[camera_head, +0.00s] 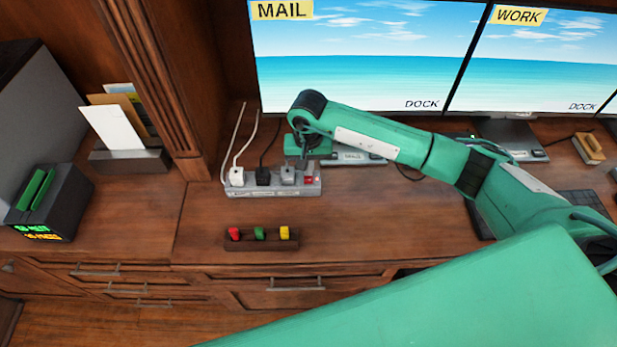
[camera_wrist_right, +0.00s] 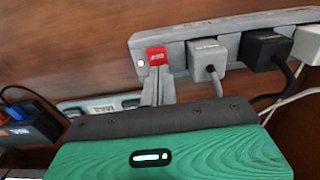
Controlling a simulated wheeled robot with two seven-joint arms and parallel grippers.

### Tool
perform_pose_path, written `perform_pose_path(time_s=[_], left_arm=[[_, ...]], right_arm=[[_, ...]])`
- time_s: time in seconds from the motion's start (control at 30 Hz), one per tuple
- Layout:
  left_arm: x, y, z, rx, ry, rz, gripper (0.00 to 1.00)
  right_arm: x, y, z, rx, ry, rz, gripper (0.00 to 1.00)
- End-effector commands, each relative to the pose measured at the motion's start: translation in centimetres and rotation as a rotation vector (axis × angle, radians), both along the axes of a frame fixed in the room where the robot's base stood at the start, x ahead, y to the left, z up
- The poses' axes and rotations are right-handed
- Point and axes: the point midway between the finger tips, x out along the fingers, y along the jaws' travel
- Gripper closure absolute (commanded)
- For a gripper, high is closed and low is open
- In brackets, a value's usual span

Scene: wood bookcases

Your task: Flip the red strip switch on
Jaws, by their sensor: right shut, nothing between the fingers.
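The red strip switch (camera_wrist_right: 157,56) is at the end of a grey power strip (camera_wrist_right: 120,42) in the right wrist view. In the head view the red switch (camera_head: 312,180) is at the strip's right end on the desk. My right gripper (camera_wrist_right: 158,78) is shut and empty, its fingertips right at the switch's edge; whether they touch it I cannot tell. In the head view the right gripper's body (camera_head: 306,146) is over the strip's right end and its fingertips are hard to make out. A small pale light (camera_wrist_right: 141,63) shows beside the switch. My left gripper is not in view.
A grey plug (camera_wrist_right: 207,58), a black plug (camera_wrist_right: 264,47) and a white plug (camera_head: 236,177) with cords fill the strip. A wooden holder (camera_head: 262,243) with red, green and yellow pieces lies in front. A dock (camera_head: 352,158) labelled MAIL sits behind, below the monitors (camera_head: 350,70).

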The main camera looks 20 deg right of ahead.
Motion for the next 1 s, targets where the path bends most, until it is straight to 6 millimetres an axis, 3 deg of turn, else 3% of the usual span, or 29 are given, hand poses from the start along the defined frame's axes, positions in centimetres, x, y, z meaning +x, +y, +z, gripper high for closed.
perform_pose_path(time_s=[0.7,1.0], left_arm=[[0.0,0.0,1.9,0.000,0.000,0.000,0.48],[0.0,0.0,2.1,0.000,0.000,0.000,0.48]], right_arm=[[0.0,0.0,5.8,-0.001,-0.001,0.000,1.00],[0.0,0.0,6.9,-0.001,0.000,0.000,1.00]])
